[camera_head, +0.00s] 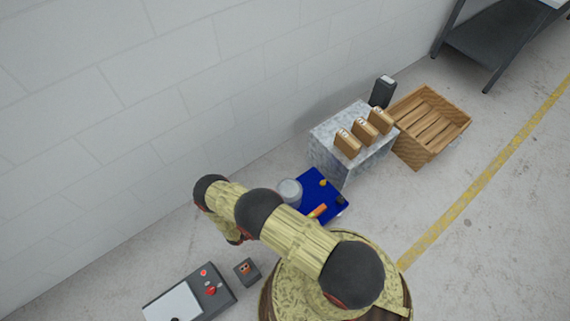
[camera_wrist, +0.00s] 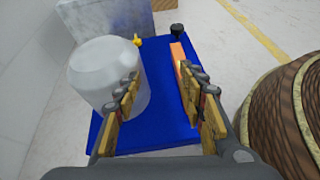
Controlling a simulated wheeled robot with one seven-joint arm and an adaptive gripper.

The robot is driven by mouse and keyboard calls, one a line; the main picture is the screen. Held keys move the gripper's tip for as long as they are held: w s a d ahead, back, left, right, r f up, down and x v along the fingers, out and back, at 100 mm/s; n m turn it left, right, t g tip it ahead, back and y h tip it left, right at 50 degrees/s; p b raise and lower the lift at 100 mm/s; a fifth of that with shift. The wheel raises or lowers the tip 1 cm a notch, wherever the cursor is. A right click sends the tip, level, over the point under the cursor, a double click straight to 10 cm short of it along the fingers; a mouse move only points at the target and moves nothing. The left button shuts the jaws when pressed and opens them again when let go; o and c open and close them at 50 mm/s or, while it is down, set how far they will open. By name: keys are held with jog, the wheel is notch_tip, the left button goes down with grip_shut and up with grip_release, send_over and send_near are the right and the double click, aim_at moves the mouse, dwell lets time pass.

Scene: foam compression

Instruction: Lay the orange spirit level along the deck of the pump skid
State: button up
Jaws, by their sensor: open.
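The blue deck of the pump skid (camera_head: 310,206) lies on the floor beside my arm in the head view, and its blue surface (camera_wrist: 160,137) fills the middle of the wrist view. A grey cylinder (camera_wrist: 103,72) stands on its left part. The orange spirit level (camera_wrist: 178,55) lies lengthwise near the deck's right edge; it also shows in the head view (camera_head: 318,210). My gripper (camera_wrist: 163,88) is open above the deck, its right finger overlapping the near part of the level and its left finger in front of the cylinder. Whether the finger touches the level I cannot tell.
A yellow fitting (camera_wrist: 137,40) and a black knob (camera_wrist: 177,30) sit on the deck's far part. Beyond stand a grey mottled block (camera_head: 340,165) with three brown cartons and a wooden crate (camera_head: 430,125). A control box (camera_head: 190,297) and small box (camera_head: 247,271) lie at lower left.

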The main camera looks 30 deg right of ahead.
jog(key=w+a+r+m+g+y, duration=0.1)
jog(key=w+r+m, duration=0.1)
jog(key=w+r, duration=0.35)
jog(key=w+a+r+m, duration=0.1)
jog(key=w+a+r, duration=0.1)
jog(key=r, duration=0.6)
jog(key=w+a+r+m+g+y, duration=0.1)
jog(key=w+r+m, duration=0.1)
jog(key=w+r, duration=0.35)
notch_tip(320, 180, up, 35)
jog(key=s+a+m+y, duration=0.1)
jog(key=s+m+y, duration=0.2)
jog(key=m+y, duration=0.3)
jog(key=s+a+r+m+t+y, duration=0.2)
jog(key=s+r+m+t, duration=0.1)
jog(key=s+r, duration=0.8)
jog(key=s+a+r+m+t+y, duration=0.2)
jog(key=s+r+m+t+y, duration=0.1)
jog(key=s+r, duration=0.8)
jog(key=shift+a+t, duration=0.25)
jog(key=shift+t, duration=0.45)
jog(key=shift+s, duration=0.1)
